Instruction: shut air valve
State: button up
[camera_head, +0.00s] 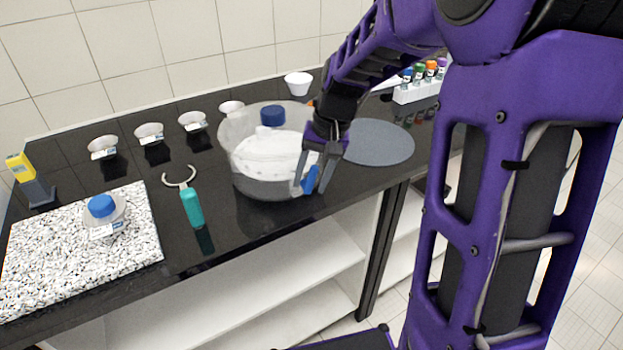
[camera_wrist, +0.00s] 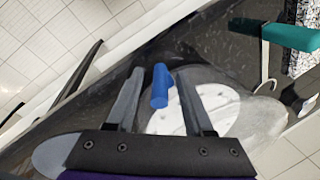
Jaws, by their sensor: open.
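The air valve's blue handle (camera_head: 311,179) is at the front right side of a clear round vessel (camera_head: 262,186) with a white plate inside and a blue knob (camera_head: 272,116) on top. My gripper (camera_head: 311,187) is open and points down at the vessel's front right. In the wrist view, the blue handle (camera_wrist: 160,86) shows between the two spread fingers of my gripper (camera_wrist: 162,78), with a gap on each side. Whether a finger touches it, and the valve's exact turn, I cannot tell. The vessel (camera_wrist: 245,112) lies behind and right of the handle there.
A teal-handled tool (camera_head: 192,208) lies left of the vessel. A speckled slab (camera_head: 60,258) bears a blue-knobbed container (camera_head: 101,208). Several small white cups (camera_head: 192,121) stand behind. A grey disc (camera_head: 378,143) and a bottle rack (camera_head: 415,92) are to the right. The black table's front edge is close.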

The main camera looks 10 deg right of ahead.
grip_shut()
jog(key=shift+d+r+y, duration=0.1)
jog(key=shift+y, duration=0.2)
dwell(0.3)
jog(key=shift+w+d+g+y+p, duration=0.1)
jog(key=shift+d+g+y+p, duration=0.1)
jog(key=shift+y+p, duration=0.4)
jog(key=shift+w+d+g+y+p, duration=0.1)
jog(key=shift+g+y+p, duration=0.1)
jog(key=shift+y+p, duration=0.35)
jog(key=y, duration=0.1)
jog(key=y+p, duration=0.1)
jog(key=f+g+y, duration=0.1)
jog(key=shift+d+m+y, duration=0.25)
jog(key=shift+m, duration=0.05)
jog(key=y, duration=0.3)
jog(key=shift+w+d+f+g+p, duration=0.1)
jog(key=shift+d+f+g+p, duration=0.05)
jog(key=shift+f+g+p, duration=0.25)
jog(key=shift+f+m+g+y+b, duration=0.15)
jog(key=shift+m+g+y, duration=0.05)
jog(key=shift+y, duration=0.9)
jog(key=shift+f+m+g+y+b, duration=0.15)
jog(key=shift+m+g+y, duration=0.05)
jog(key=shift+y, duration=0.9)
